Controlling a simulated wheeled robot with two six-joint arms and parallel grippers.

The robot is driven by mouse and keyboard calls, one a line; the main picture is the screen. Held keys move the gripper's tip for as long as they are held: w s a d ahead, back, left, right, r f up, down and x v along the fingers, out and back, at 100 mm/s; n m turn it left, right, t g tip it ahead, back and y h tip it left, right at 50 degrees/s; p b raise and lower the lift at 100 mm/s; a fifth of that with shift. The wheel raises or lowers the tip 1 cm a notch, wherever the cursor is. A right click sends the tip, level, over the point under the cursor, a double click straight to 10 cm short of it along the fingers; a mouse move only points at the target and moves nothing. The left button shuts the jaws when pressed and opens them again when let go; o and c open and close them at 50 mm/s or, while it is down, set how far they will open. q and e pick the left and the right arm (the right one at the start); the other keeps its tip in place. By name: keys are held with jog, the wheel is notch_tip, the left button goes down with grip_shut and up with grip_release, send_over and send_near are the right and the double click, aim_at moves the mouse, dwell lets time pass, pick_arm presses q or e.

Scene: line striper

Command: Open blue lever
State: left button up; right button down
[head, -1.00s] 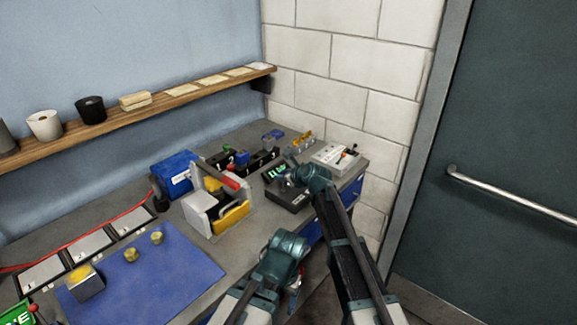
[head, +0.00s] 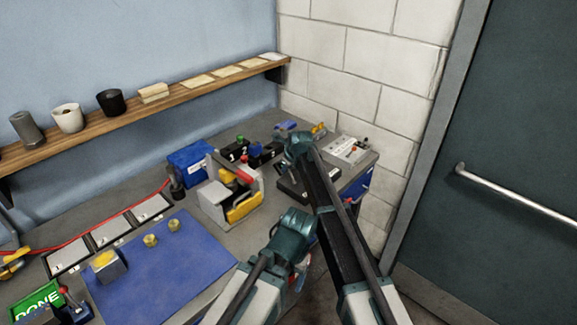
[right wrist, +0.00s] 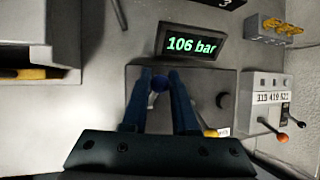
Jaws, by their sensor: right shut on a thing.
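In the right wrist view, my right gripper (right wrist: 160,85) is shut on the round blue knob (right wrist: 158,84) of the blue lever, with a finger on each side. The knob is over a dark grey control box (right wrist: 228,84), below a display (right wrist: 190,44) with green text "106 bar". The lever's shaft is mostly hidden by the fingers. In the head view, the dark box (head: 291,188) is at the right part of the bench, partly behind my right arm. My left arm is bent in the foreground, and its gripper does not show.
A grey box with an orange-tipped and a black-tipped lever (head: 347,150) stands right of the control box. A white and yellow device with a red handle (head: 230,195) stands to the left. A blue mat (head: 155,270) lies farther left. A white block wall is close behind.

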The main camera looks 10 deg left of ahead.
jog(key=shift+a, duration=0.1)
jog(key=c, duration=0.7)
grip_release()
jog(key=shift+f, duration=0.1)
jog(key=p+v, duration=1.1)
jog(key=v, duration=0.3)
jog(key=shift+p, duration=0.35)
jog(key=shift+w, duration=0.1)
